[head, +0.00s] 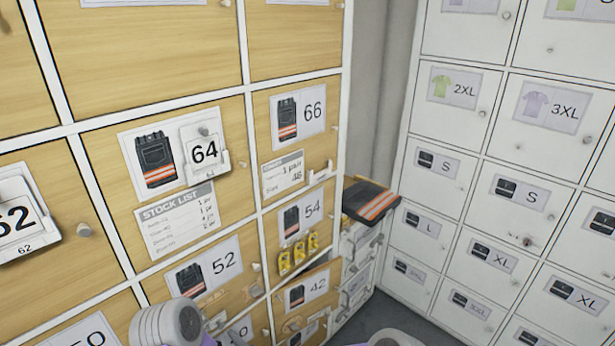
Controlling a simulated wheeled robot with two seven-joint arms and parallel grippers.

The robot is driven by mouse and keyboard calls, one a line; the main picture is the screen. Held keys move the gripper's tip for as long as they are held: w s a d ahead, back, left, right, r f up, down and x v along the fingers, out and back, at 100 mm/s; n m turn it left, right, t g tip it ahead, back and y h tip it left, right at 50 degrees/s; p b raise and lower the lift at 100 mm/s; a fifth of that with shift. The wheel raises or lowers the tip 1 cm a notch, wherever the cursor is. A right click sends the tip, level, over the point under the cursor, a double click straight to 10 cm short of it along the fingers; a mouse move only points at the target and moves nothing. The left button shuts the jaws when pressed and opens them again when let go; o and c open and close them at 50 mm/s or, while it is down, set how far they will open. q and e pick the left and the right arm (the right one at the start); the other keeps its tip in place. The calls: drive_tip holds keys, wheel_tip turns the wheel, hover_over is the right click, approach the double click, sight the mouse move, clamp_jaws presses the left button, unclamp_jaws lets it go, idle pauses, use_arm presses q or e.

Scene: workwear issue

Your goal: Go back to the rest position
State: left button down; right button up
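Neither of my grippers is in view. A pale rounded part of my own body shows at the bottom left, and another pale part just enters the bottom edge right of the middle. Folded dark trousers with orange reflective bands (370,203) lie on top of a low white cabinet (359,240), in the corner between the wooden lockers and the white lockers. Whether anything is held cannot be seen.
Wooden lockers (160,104) with white frames and size labels fill the left, with knobs sticking out. A hanging 64 tag (205,152) and a stock list (175,222) are on one door. White lockers (487,135) stand at right. Grey floor (375,312) shows between.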

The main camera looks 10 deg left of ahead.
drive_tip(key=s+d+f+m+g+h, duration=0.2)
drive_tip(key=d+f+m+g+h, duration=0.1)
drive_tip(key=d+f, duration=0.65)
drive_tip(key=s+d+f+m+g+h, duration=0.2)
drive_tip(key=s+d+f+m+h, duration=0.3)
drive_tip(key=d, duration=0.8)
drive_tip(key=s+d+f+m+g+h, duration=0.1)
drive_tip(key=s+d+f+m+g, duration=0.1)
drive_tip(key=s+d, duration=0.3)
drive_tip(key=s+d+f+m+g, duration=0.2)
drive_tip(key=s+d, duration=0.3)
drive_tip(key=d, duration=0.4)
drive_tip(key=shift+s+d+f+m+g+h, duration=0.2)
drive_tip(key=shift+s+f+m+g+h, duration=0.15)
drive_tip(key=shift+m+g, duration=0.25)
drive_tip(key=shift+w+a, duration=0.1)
